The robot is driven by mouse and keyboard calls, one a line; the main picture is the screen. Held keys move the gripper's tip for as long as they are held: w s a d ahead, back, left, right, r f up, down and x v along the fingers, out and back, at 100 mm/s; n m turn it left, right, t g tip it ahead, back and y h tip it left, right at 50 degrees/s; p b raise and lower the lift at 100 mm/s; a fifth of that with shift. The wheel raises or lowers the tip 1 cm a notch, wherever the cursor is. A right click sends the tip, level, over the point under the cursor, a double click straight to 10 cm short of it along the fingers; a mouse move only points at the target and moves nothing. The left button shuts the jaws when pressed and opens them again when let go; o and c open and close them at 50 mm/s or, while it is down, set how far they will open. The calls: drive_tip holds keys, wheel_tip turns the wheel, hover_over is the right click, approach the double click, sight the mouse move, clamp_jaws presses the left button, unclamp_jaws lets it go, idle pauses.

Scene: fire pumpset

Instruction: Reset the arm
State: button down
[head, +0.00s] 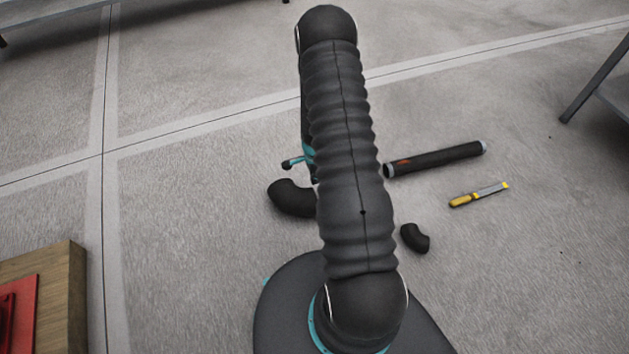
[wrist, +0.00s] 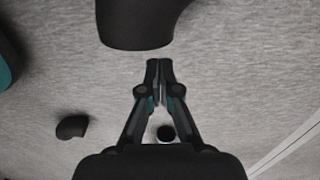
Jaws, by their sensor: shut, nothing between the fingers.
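My gripper (wrist: 159,66) points down the middle of the wrist view. Its two fingers are closed together at the tips, with nothing held between them. In the head view my arm (head: 345,150) rises from my base and hides the gripper.
On the floor lie a dark cylinder (head: 435,159) with light end bands, a yellow-handled tool (head: 478,195) and a small black elbow (head: 415,238). A wooden block (head: 62,300) with a red part stands at lower left. A metal frame (head: 596,78) stands at right.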

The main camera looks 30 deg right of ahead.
drive_tip(key=shift+r, duration=0.4)
drive_tip(key=s+a+r+n+g+y, duration=0.1)
drive_tip(key=s+a+r+n+g, duration=0.2)
drive_tip(key=s+n, duration=0.4)
drive_tip(key=s+a+r+n+t+p, duration=0.1)
drive_tip(key=s+a+r+n+t, duration=0.2)
drive_tip(key=r, duration=1.3)
drive_tip(key=s+a+r+n+t, duration=0.2)
drive_tip(key=s+a+r+n, duration=0.3)
drive_tip(key=r, duration=1.2)
drive_tip(key=s+a+r+n+t+h+p, duration=0.1)
drive_tip(key=s+a+r+n+t, duration=0.2)
drive_tip(key=r, duration=1.3)
drive_tip(key=s+a+n, duration=0.2)
drive_tip(key=s+a, duration=0.2)
drive_tip(key=shift+s+a+r+t+p, duration=0.15)
drive_tip(key=shift+s+r+t+p, duration=0.1)
drive_tip(key=shift+t+p, duration=0.1)
